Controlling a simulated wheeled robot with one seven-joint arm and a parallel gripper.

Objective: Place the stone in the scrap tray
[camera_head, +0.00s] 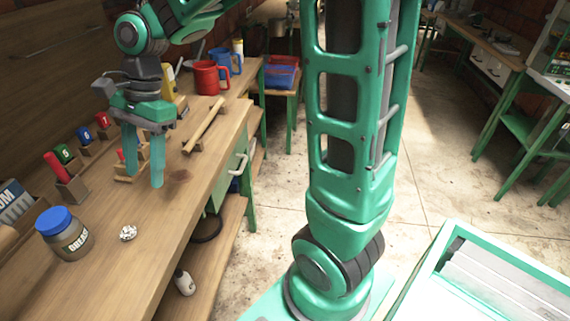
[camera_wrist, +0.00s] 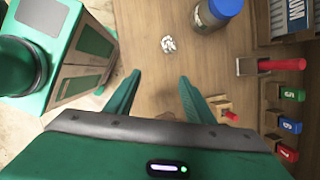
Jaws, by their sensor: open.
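A small white lump with dark specks, which looks like the stone (camera_head: 128,233), lies on the wooden bench top near its front edge. It also shows in the wrist view (camera_wrist: 168,44), ahead of the fingertips. My gripper (camera_head: 143,176) hangs above the bench with its fingers pointing down, farther back along the bench than the stone. In the wrist view my gripper (camera_wrist: 160,76) is open, with nothing between its fingers. A red and blue bin (camera_head: 283,76) stands on a low table at the back; I cannot tell whether it is the scrap tray.
A blue-lidded jar (camera_head: 62,234) stands left of the stone. A wooden bar (camera_head: 204,125), a red mug (camera_head: 208,78) and a blue mug (camera_head: 226,62) are farther along. The bench around the stone is clear.

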